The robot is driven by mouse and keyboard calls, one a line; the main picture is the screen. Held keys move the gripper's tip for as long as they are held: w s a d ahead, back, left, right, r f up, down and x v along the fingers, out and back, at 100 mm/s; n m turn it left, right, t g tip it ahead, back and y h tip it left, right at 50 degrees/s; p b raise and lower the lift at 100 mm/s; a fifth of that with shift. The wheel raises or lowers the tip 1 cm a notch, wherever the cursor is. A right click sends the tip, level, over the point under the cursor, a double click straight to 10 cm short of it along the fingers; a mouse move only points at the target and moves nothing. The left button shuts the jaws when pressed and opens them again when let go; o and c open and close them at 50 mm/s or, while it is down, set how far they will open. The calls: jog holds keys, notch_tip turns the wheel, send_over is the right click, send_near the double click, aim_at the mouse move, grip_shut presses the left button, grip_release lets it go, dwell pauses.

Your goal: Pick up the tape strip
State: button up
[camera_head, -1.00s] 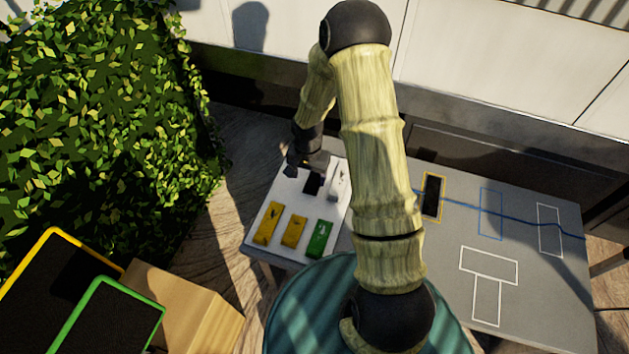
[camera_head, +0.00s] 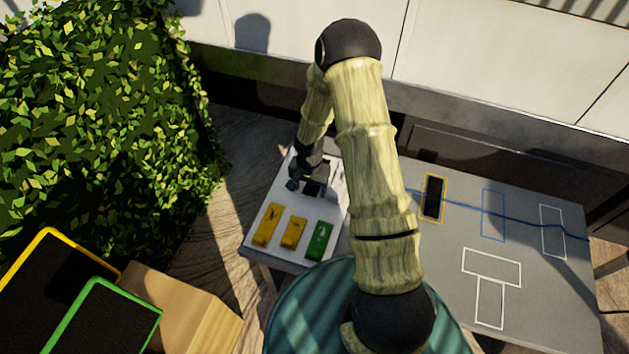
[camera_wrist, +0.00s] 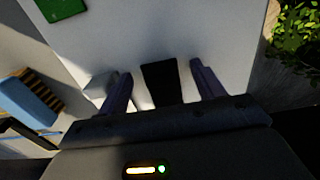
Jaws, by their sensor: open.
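A black strip (camera_wrist: 160,82), which I take to be the tape strip, lies on the white board in the wrist view. It also shows in the head view (camera_head: 313,189), partly hidden by my gripper. My gripper (camera_wrist: 163,78) is open, with one finger on each side of the strip. In the head view my gripper (camera_head: 307,183) hangs low over the far part of the white board. I cannot tell whether the fingers touch the strip; it is not clamped.
A white block (camera_wrist: 100,87) stands close beside the left finger in the wrist view, with a blue block (camera_wrist: 30,103) farther left. Yellow blocks (camera_head: 268,224) (camera_head: 293,232) and a green block (camera_head: 320,240) lie on the white board (camera_head: 285,258). A leafy hedge (camera_head: 100,120) is at the left.

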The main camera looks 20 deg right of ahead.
dwell(0.3)
jog(key=c, duration=1.1)
jog(key=shift+o, duration=0.2)
notch_tip(320, 180, up, 10)
jog(key=shift+r+p, duration=0.1)
jog(key=shift+p, duration=1.1)
jog(key=n, duration=0.2)
jog(key=w+r+n, duration=0.1)
jog(key=n, duration=0.1)
jog(key=r+n, duration=0.1)
jog(key=n, duration=0.2)
jog(key=shift+w+a+r, duration=0.2)
jog(key=shift+w, duration=0.2)
